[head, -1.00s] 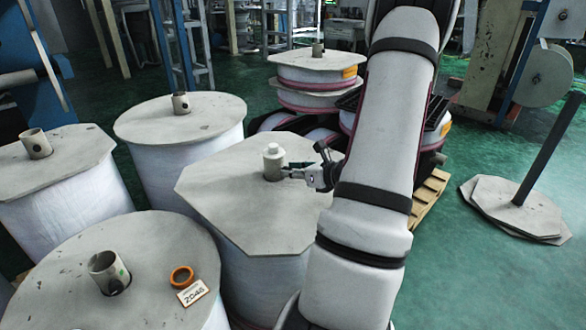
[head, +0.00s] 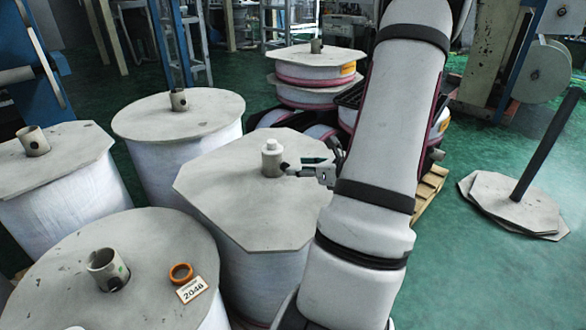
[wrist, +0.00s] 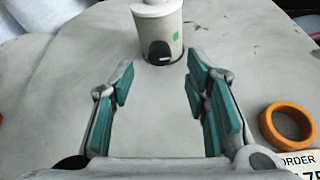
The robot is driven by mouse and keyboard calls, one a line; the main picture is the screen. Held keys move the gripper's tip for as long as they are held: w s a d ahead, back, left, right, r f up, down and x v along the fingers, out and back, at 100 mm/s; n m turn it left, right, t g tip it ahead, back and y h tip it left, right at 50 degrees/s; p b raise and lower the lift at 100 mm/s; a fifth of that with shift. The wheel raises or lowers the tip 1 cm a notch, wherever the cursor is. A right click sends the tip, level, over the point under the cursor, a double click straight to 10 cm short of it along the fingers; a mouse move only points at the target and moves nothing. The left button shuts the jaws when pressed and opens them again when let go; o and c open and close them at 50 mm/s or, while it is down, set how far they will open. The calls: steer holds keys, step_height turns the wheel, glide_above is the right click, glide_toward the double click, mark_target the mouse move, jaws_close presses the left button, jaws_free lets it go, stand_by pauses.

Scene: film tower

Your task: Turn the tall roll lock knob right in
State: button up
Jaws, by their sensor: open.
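The tall roll (head: 235,195) has a grey octagonal top board, with a pale core tube and white cap (head: 272,146) standing from its middle. The black lock knob (wrist: 159,52) sits low on the tube's near side in the wrist view, with a green mark beside it. How far in the knob sits cannot be told. My gripper (wrist: 158,78) is open and empty, its teal-padded fingers either side of the line to the knob, short of it. In the head view my gripper (head: 302,168) is just right of the tube, above the board.
An orange ring (wrist: 287,123) and a card marked ORDER (wrist: 298,160) lie right of my fingers. Other rolls stand left, one with an orange ring (head: 181,273) and card 2046 (head: 192,289). Stacked reels (head: 315,65) stand behind.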

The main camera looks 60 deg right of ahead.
steer(key=v, duration=0.8)
steer(key=shift+w, duration=0.1)
